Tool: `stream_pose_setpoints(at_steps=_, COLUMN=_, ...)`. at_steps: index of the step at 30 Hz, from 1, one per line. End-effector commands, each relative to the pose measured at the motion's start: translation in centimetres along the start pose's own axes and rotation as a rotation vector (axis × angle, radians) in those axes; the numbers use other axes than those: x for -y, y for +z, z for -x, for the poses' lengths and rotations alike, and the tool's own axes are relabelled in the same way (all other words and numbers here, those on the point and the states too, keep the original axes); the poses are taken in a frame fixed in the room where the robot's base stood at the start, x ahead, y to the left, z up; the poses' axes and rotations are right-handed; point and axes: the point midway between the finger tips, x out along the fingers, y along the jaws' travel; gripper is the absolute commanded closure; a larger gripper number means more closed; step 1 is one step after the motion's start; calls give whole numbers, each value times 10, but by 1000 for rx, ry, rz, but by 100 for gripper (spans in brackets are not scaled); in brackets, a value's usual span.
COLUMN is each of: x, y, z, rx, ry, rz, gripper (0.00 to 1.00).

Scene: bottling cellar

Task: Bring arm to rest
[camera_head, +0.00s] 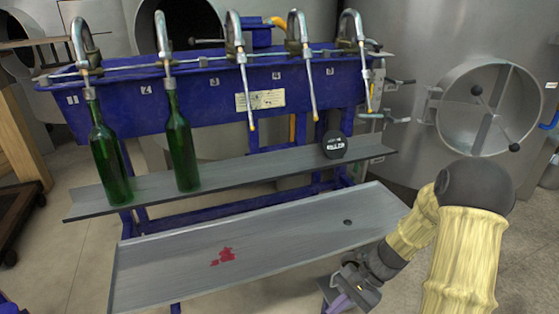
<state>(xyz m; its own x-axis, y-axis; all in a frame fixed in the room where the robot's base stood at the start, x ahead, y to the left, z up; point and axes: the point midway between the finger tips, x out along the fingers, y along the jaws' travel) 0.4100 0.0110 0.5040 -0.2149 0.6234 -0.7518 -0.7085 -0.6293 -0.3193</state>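My gripper (343,304) is low at the bottom of the head view, just beyond the front right edge of the grey drip tray. Its fingertips are partly cut off by the picture's lower edge, so I cannot tell whether it is open or shut. My arm comes in from the right and bends down to it. Nothing can be made out in its grip.
A blue filler (200,92) has several spouts. Two green bottles (108,150) (181,143) stand upright under spouts 1 and 2 on a grey shelf (255,163), with a round black object (335,146) at right. The tray (160,270) bears a red stain. Steel tanks (455,110) stand behind.

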Motion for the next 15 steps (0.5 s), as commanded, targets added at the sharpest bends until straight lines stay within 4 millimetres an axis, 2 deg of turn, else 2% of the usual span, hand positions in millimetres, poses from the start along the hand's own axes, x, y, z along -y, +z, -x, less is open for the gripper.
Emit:
stream_pose_setpoints(at_steps=1, x=1, y=15, z=12, rx=-51, ry=56, rz=50, gripper=100)
stream_pose_setpoints(at_steps=3, x=-1, y=28, z=23, rx=-116, ry=126, rz=115, gripper=100)
stream_pose_setpoints(at_steps=15, x=-2, y=98, z=91, rx=-483, ry=405, rz=507, gripper=100)
